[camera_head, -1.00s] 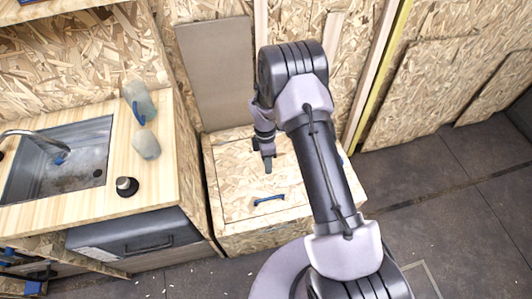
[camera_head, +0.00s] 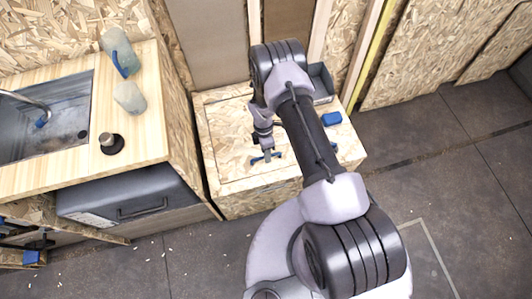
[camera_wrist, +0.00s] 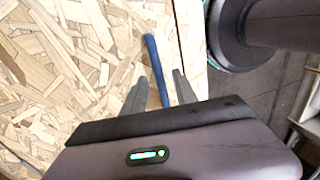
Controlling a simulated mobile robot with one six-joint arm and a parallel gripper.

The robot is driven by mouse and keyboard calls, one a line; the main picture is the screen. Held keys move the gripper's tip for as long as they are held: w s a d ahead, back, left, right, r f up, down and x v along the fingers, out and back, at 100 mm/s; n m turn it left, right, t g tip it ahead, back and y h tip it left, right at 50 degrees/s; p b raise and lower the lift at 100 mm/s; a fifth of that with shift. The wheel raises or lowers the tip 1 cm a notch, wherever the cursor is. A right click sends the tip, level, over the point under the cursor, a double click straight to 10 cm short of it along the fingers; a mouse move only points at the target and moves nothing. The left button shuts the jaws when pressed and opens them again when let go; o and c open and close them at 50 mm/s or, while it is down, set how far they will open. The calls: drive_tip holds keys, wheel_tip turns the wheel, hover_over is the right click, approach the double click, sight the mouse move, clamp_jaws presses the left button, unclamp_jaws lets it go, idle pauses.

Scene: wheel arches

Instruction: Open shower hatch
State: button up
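The shower hatch (camera_head: 225,150) is a flat chipboard lid on top of a low chipboard box, lying shut. Its blue bar handle (camera_head: 278,155) is near the lid's front edge, partly hidden by my gripper in the head view. My gripper (camera_head: 267,157) points down at the handle. In the wrist view the blue handle (camera_wrist: 157,70) runs between the two spread fingers of my gripper (camera_wrist: 161,90), with a gap on the right side. I cannot tell how far down around the handle the fingertips reach.
A wooden counter (camera_head: 60,178) with a sink (camera_head: 45,110) stands left of the box. Two clear bottles and a dark-capped jar (camera_head: 111,144) stand on it. A grey tray (camera_head: 321,80) and a blue item (camera_head: 332,118) are on the box's right side. Floor to the right is open.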

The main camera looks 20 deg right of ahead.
clamp_jaws()
drive_tip(key=shift+r, duration=0.1)
idle(1.3)
